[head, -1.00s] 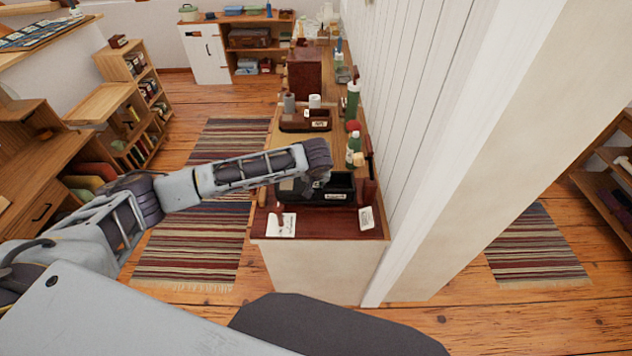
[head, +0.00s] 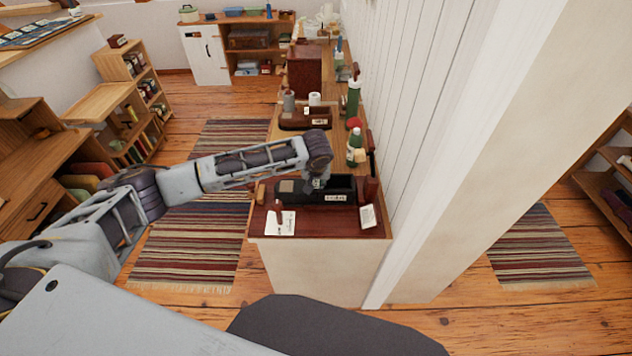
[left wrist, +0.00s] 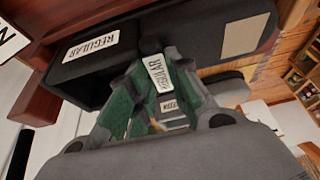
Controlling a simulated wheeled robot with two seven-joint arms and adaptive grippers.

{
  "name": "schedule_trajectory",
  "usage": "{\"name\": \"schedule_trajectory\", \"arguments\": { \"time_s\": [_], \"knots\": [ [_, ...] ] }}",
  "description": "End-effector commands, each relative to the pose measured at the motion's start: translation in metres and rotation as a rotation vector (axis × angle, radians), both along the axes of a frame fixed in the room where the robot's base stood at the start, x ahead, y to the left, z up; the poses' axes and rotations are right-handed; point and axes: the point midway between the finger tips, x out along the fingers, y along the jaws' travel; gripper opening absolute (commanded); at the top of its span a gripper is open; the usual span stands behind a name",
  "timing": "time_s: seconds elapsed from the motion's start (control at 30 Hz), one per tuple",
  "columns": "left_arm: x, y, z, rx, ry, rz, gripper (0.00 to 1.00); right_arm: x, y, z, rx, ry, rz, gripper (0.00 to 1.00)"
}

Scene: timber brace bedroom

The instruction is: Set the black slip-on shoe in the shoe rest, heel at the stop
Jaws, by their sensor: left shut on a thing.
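The black slip-on shoe (head: 342,187) appears as a long, dark, boxy body with a white "REGULAR" label, lying over a dark red wooden board (head: 330,222) that looks like the shoe rest. It also shows in the left wrist view (left wrist: 205,35), with a pale square patch near its rounded right end. A dark red upright block (head: 370,190) stands close to its right end; whether they touch is unclear. My left gripper (head: 318,183) is shut at the shoe's middle, its green-sided fingers (left wrist: 152,60) converging there. The exact grip is partly hidden. My right gripper is not in view.
A white card (head: 281,223) with a small peg lies at the front left of the board, another card (head: 367,216) at the right. A green bottle (head: 354,146) and a brown holder (head: 304,119) stand behind. The white wall (head: 400,130) borders the right side.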

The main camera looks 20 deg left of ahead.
Motion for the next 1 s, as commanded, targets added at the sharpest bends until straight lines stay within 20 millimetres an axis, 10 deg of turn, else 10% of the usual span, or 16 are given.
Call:
{"name": "schedule_trajectory", "arguments": {
  "time_s": [0.27, 0.3, 0.43, 1.0],
  "knots": [
    [0.0005, -0.0002, 0.0007, 0.0, -0.002, 0.0, 0.0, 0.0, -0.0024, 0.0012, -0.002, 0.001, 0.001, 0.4],
    [0.0001, 0.0, -0.0002, 0.0, 0.0, 0.0, 0.23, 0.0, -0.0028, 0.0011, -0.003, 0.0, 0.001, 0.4],
    [0.0001, 0.0, -0.0002, 0.0, 0.0, 0.0, 0.4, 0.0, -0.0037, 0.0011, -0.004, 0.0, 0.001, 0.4],
    [-0.0023, -0.0009, 0.0076, -0.001, -0.001, 0.001, 0.41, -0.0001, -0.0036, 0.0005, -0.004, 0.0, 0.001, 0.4]
  ]
}}
